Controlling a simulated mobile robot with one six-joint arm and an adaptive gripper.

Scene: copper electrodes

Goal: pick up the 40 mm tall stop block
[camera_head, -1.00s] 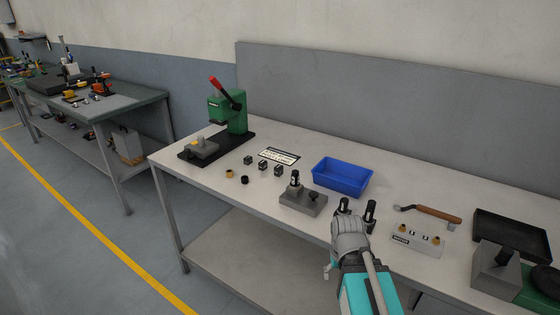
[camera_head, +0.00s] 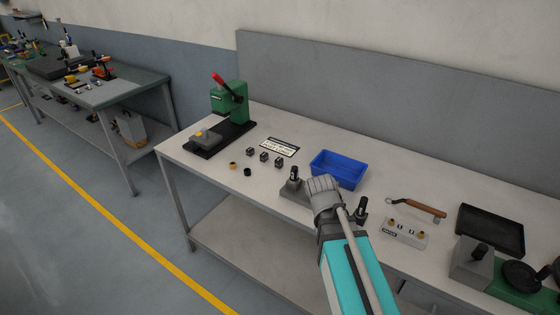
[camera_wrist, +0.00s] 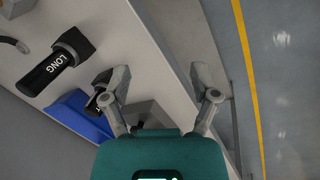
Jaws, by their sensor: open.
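Three small dark blocks stand in a row by the printed card on the bench in the head view: left block (camera_head: 250,151), middle block (camera_head: 264,156) and right block (camera_head: 279,161). They look like the stop blocks. Their heights are too small to compare, so I cannot tell which is 40 mm. They are not identifiable in the wrist view. My gripper (camera_head: 323,190) is over the bench, right of and nearer than the blocks; its fingertips are hidden there. In the wrist view my gripper (camera_wrist: 161,80) is open, with nothing held between its fingers.
A blue bin (camera_head: 339,171) stands behind my gripper. A grey fixture (camera_head: 294,191) with a dark upright is close left of it. A black upright tool (camera_head: 361,208) is to its right; a "LONG" one (camera_wrist: 60,66) shows in the wrist view. The green press (camera_head: 230,104) stands beyond the blocks.

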